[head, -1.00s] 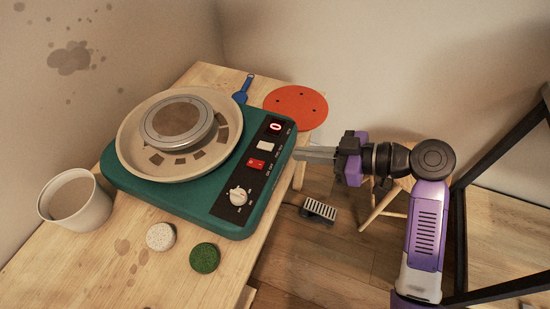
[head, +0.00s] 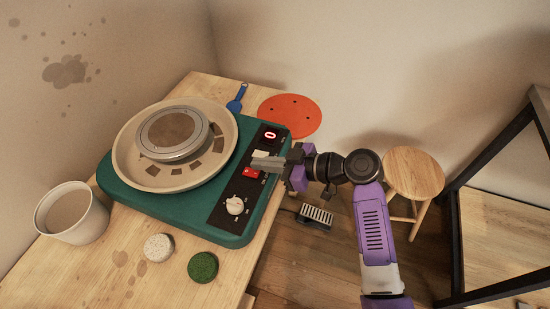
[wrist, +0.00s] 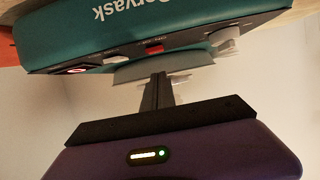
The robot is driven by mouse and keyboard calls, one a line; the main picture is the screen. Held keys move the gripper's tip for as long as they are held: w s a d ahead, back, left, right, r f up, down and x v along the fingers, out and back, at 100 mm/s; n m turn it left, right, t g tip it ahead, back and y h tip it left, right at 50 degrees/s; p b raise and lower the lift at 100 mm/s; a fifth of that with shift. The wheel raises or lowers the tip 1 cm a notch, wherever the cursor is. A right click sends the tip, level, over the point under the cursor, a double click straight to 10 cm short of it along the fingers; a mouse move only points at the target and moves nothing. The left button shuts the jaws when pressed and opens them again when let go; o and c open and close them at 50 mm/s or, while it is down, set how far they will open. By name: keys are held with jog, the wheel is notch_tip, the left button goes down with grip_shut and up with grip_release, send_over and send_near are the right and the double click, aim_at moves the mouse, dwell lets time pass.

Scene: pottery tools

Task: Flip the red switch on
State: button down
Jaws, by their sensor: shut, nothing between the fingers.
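The red switch (head: 250,173) sits on the black control panel of the teal pottery wheel (head: 190,222), between a white switch (head: 261,155) and a white knob (head: 235,206). In the head view my gripper (head: 254,163) is shut and empty, its fingertips over the panel just beside the red switch and partly covering it. Whether they touch it is unclear. In the wrist view the red switch (wrist: 155,47) shows beyond my shut fingers (wrist: 160,85).
A cream bucket (head: 72,214), a white speckled disc (head: 158,247) and a green disc (head: 203,267) stand on the wooden table (head: 120,285). An orange disc (head: 290,115) and a blue tool (head: 237,98) lie behind. A stool (head: 413,172) and foot pedal (head: 315,216) are on the floor.

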jog(key=shift+s+d+f, duration=0.1)
jog(key=shift+d+f, duration=0.1)
jog(key=shift+f, duration=1.1)
